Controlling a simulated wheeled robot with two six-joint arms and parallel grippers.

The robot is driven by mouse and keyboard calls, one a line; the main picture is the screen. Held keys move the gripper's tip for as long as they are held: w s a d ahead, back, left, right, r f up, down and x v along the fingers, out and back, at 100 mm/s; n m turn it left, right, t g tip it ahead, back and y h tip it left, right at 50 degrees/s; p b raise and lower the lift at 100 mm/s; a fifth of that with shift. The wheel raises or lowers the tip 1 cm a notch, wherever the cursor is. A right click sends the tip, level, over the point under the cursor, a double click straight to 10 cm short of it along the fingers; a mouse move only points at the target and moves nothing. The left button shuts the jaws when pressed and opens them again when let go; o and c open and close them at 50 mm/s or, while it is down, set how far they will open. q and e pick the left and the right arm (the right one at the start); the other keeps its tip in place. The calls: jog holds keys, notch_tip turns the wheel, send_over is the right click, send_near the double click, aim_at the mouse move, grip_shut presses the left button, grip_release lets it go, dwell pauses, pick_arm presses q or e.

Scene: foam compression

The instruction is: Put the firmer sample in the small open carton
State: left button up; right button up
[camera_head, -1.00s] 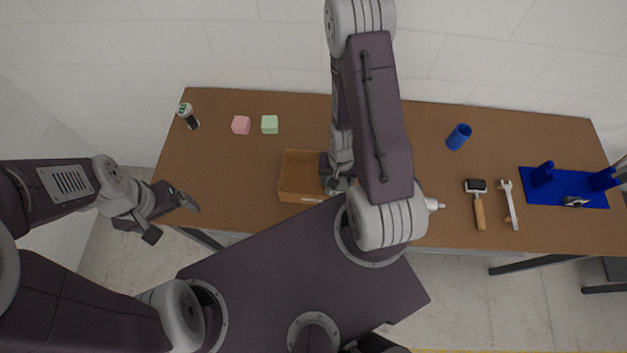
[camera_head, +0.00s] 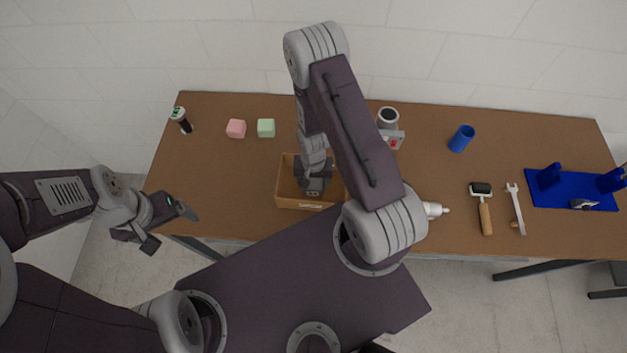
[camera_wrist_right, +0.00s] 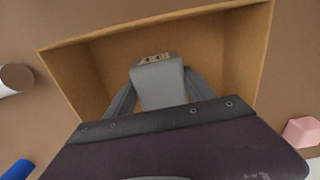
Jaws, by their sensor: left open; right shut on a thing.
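A pink cube (camera_head: 236,128) and a pale green cube (camera_head: 266,128) sit apart on the table at the back left; the pink one also shows in the right wrist view (camera_wrist_right: 302,131). The small open carton (camera_head: 286,188) stands nearer the front edge; its walls frame the right wrist view (camera_wrist_right: 95,72). My right gripper (camera_head: 313,178) is over the carton, shut on a grey block (camera_wrist_right: 158,82) with a small dark-holed panel. I cannot tell whether the block touches the carton floor. My left gripper (camera_head: 170,226) is open and empty, off the table's front left edge.
A black-and-white cylinder (camera_head: 181,120) stands at the far left. A grey device with a red button (camera_head: 393,137), a blue cup (camera_head: 461,138), a white bottle (camera_head: 433,209), a roller (camera_head: 484,208), a wrench (camera_head: 516,208) and a blue board (camera_head: 575,198) are right of the carton.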

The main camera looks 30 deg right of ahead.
jog(key=shift+f, duration=0.15)
jog(key=shift+f, duration=0.15)
jog(key=o, duration=1.3)
